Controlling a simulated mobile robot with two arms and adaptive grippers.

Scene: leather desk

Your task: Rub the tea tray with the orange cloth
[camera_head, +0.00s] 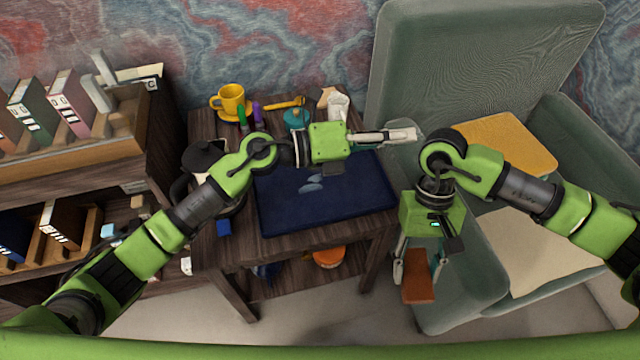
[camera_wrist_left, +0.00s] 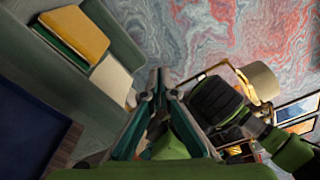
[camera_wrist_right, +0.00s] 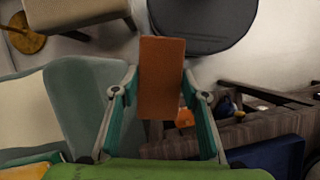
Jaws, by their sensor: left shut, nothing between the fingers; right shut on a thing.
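The orange cloth (camera_head: 419,290), a brownish-orange rectangle, hangs in my right gripper (camera_head: 418,272), beside the table's right front corner and in front of the armchair. The cloth (camera_wrist_right: 162,78) also shows between the fingers in the right wrist view. A dark blue flat rectangle (camera_head: 320,208), which looks like the tea tray, lies on the wooden table; my left arm hides part of its back edge. Its corner also shows in the left wrist view (camera_wrist_left: 25,125).
A yellow mug (camera_head: 232,102), small coloured items and a white cup (camera_head: 338,105) stand along the table's back. A dark teapot (camera_head: 203,157) stands at its left, partly behind my left arm. A green armchair (camera_head: 470,60) is at the right, a shelf (camera_head: 90,165) at the left.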

